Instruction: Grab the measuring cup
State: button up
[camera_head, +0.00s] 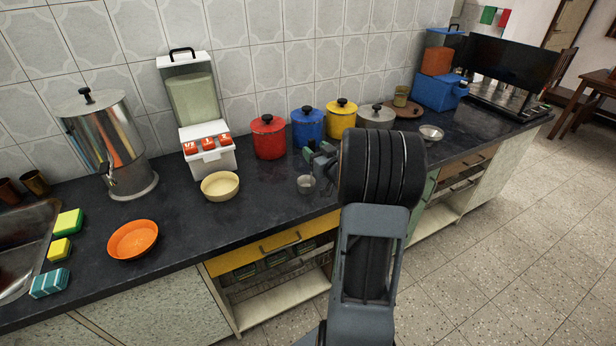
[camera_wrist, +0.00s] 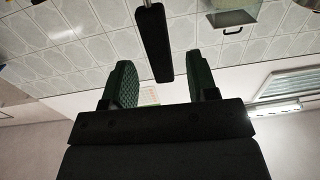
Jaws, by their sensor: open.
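The measuring cup (camera_head: 306,184) is a small metal cup at the counter's front, just below my gripper in the head view. In the wrist view its dark handle (camera_wrist: 153,45) on a thin metal stem comes down from the top, and its end shows between my fingers. My gripper (camera_head: 317,156) is open, with green pads, and its fingers in the wrist view (camera_wrist: 158,62) stand on either side of the handle with gaps. I cannot tell how deep the handle sits between them. My arm hides part of the counter to the right.
A cream bowl (camera_head: 220,186) stands left of the cup. Red (camera_head: 268,138), blue (camera_head: 308,127) and yellow (camera_head: 341,118) lidded pots stand behind. A white dispenser (camera_head: 208,150) is at the back left. An orange bowl (camera_head: 133,240) lies farther left. A metal bowl (camera_head: 431,133) is right of my arm.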

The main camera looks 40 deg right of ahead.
jog(key=shift+w+d+p, duration=0.15)
jog(key=shift+w+p, duration=0.25)
jog(key=shift+w, duration=1.9)
jog(key=shift+r, duration=0.1)
grip_shut()
